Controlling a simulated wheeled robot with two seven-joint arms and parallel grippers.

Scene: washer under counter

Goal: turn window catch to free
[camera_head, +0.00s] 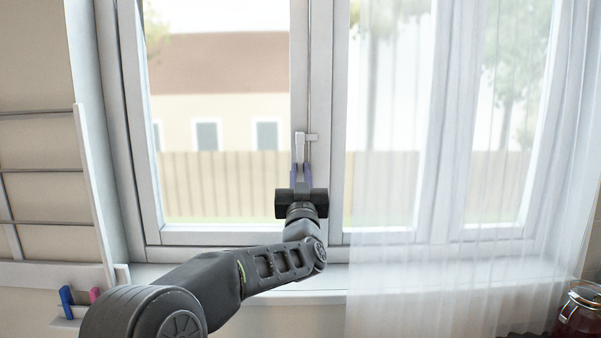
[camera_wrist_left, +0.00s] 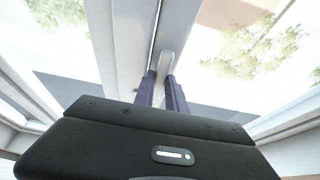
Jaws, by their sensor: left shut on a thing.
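The window catch (camera_head: 299,146) is a pale handle on the upright frame between the two window panes. It points down, and a small keeper (camera_head: 312,137) sits beside its upper end. My left gripper (camera_head: 300,171) has come up from below and is shut on the lower part of the catch. In the left wrist view the catch (camera_wrist_left: 166,64) stands between the two dark blue fingers of the gripper (camera_wrist_left: 161,85). The fingers hide its lower end. My right gripper is not in view.
A sheer white curtain (camera_head: 440,260) hangs over the right part of the window. The window sill (camera_head: 200,271) runs below the frame. A small shelf with blue and pink items (camera_head: 67,296) is at lower left. A glass jar (camera_head: 582,310) stands at lower right.

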